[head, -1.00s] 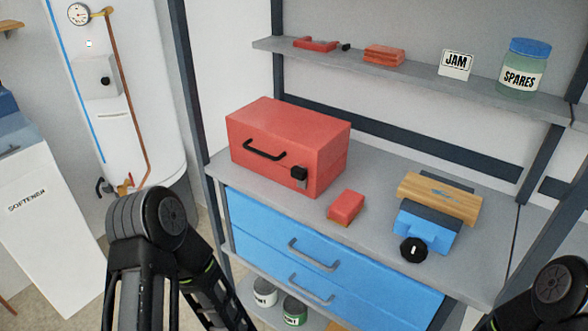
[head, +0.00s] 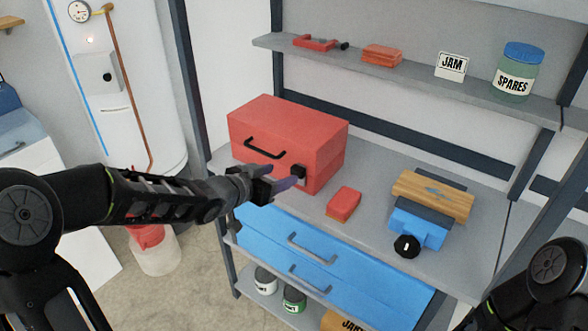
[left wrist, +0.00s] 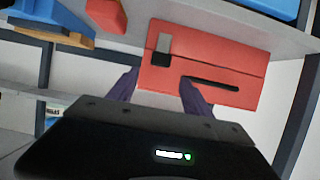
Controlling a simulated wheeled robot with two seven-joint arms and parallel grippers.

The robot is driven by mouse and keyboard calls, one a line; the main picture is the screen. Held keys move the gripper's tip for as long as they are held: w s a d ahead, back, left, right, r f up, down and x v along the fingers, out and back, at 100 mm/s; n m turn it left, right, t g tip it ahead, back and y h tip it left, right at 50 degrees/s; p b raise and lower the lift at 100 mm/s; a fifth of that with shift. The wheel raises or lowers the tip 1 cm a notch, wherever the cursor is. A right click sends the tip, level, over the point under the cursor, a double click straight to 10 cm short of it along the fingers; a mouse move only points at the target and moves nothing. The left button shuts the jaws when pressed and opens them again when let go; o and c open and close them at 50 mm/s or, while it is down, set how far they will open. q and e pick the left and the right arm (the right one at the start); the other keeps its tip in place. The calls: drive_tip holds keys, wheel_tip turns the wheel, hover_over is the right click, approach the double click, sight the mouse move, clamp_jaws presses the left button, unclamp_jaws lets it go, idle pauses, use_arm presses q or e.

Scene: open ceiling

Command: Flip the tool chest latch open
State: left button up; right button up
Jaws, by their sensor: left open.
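The red tool chest (head: 275,135) stands on the grey workbench, with a black handle (head: 265,148) on its front. Its small dark latch (head: 299,172) is at the right of the front face, partly behind my fingers. My left gripper (head: 279,185) is open and empty, reaching in from the left just in front of the latch. In the left wrist view the chest (left wrist: 215,65) appears upside down, with the latch (left wrist: 163,45) above the gap between the fingers (left wrist: 158,90). I cannot tell whether a finger touches the latch. My right gripper is not in view; part of my right arm shows.
A red block (head: 344,203) lies right of the chest. A blue vise (head: 420,222) holding a wooden block (head: 433,192) stands further right. Blue drawers (head: 320,270) are below the bench top. The shelf (head: 400,80) above holds a jar (head: 517,72) and several small items.

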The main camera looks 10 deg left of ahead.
sight(296, 169)
use_arm(q)
drive_tip(key=x, duration=0.7)
drive_tip(key=shift+w+d+f, duration=0.1)
drive_tip(key=shift+w+f, duration=0.15)
drive_tip(key=shift+w, duration=0.1)
drive_tip(key=shift+c, duration=0.4)
clamp_jaws()
idle(0.7)
